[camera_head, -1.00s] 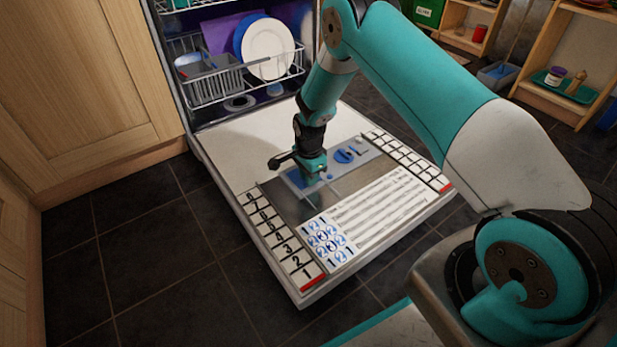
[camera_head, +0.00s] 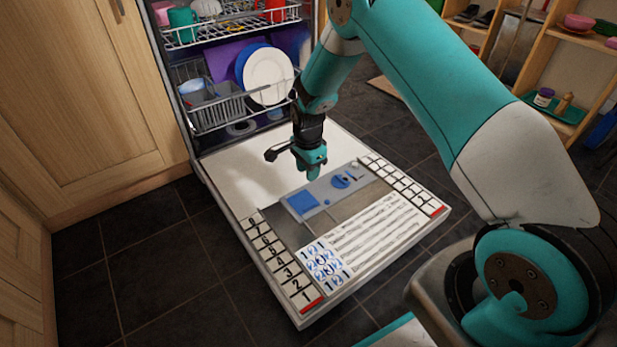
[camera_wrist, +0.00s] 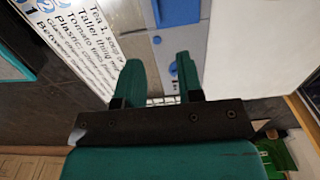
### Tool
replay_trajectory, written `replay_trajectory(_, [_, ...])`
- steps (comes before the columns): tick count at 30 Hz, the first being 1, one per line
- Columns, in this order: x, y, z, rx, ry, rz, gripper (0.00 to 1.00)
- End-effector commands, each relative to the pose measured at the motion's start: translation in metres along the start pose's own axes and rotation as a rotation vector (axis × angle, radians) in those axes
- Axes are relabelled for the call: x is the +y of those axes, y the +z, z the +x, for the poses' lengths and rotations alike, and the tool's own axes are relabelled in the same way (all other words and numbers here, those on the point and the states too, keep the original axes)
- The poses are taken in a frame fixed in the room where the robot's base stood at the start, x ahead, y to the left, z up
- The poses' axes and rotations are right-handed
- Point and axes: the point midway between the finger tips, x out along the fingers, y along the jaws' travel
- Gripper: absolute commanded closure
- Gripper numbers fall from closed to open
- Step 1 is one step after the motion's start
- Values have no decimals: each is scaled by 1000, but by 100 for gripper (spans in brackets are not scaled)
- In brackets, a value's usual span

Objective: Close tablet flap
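The blue tablet flap (camera_head: 302,202) is a square lid at the left end of the grey dispenser panel (camera_head: 322,193) on the lowered dishwasher door. It appears to lie flat against the panel. It also shows at the top of the wrist view (camera_wrist: 178,11). A round blue cap (camera_head: 342,181) sits further right on the panel. My gripper (camera_head: 313,172) hangs above the door, just behind the panel, apart from the flap. In the wrist view its two green fingers (camera_wrist: 161,80) stand apart with nothing held between them; a small blue part of the panel shows through the gap.
The open door (camera_head: 240,178) carries numbered strips and a printed text sheet (camera_head: 375,218). The lower rack (camera_head: 218,110) behind holds plates. A wooden cabinet (camera_head: 85,110) stands left, shelves (camera_head: 590,70) right. Dark floor tiles around the door are clear.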

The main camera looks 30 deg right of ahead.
Motion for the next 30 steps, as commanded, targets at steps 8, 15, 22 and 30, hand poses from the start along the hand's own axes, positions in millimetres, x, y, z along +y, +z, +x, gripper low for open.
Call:
replay_trajectory(8, [0,0,-37,0,0,0,66])
replay_trajectory(15, [0,0,-39,0,0,0,66])
replay_trajectory(22, [0,0,-38,0,0,0,66])
replay_trajectory(30, [3,16,-82,-24,-22,-124,66])
